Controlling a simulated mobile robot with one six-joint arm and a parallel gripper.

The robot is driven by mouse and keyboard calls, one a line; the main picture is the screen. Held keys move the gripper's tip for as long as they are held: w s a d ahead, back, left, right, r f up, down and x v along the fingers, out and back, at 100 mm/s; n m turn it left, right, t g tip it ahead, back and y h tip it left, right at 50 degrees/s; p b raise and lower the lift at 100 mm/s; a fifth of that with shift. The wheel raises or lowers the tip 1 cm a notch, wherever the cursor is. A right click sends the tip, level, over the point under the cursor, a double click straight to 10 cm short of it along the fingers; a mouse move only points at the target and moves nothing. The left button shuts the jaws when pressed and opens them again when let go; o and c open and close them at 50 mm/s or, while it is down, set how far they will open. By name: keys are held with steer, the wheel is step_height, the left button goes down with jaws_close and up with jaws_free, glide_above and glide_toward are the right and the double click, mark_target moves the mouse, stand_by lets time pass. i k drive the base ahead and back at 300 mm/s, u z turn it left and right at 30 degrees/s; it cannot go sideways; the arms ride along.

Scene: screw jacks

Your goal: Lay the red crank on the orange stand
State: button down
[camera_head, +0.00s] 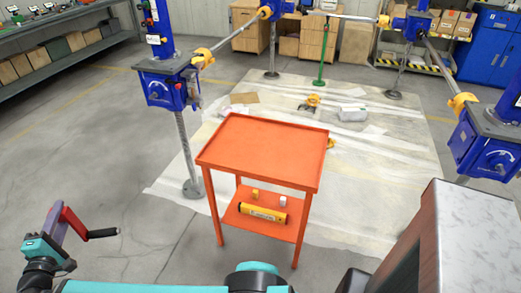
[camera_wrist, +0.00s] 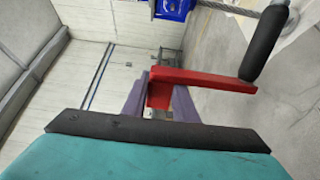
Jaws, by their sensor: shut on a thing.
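My gripper (camera_head: 62,217) is at the lower left of the head view, shut on the red crank (camera_head: 73,222). The crank has a red arm and a black handle that points right. In the wrist view the purple fingers (camera_wrist: 160,100) grip the end of the red crank (camera_wrist: 205,81), and its black handle stands at the upper right. The orange stand (camera_head: 262,145) is in the middle of the head view, with a bare rimmed top and a lower shelf. The crank is well to the left of the stand and apart from it.
The stand's lower shelf holds a yellow tool (camera_head: 262,212) and two small blocks. Blue jacks on posts (camera_head: 165,88) stand around, joined by rods. A grey metal block (camera_head: 455,240) is at the lower right. Floor left of the stand is clear.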

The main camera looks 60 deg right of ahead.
mark_target(252, 138)
steer(key=z, duration=0.05)
steer(key=i, duration=1)
steer(key=u, duration=0.05)
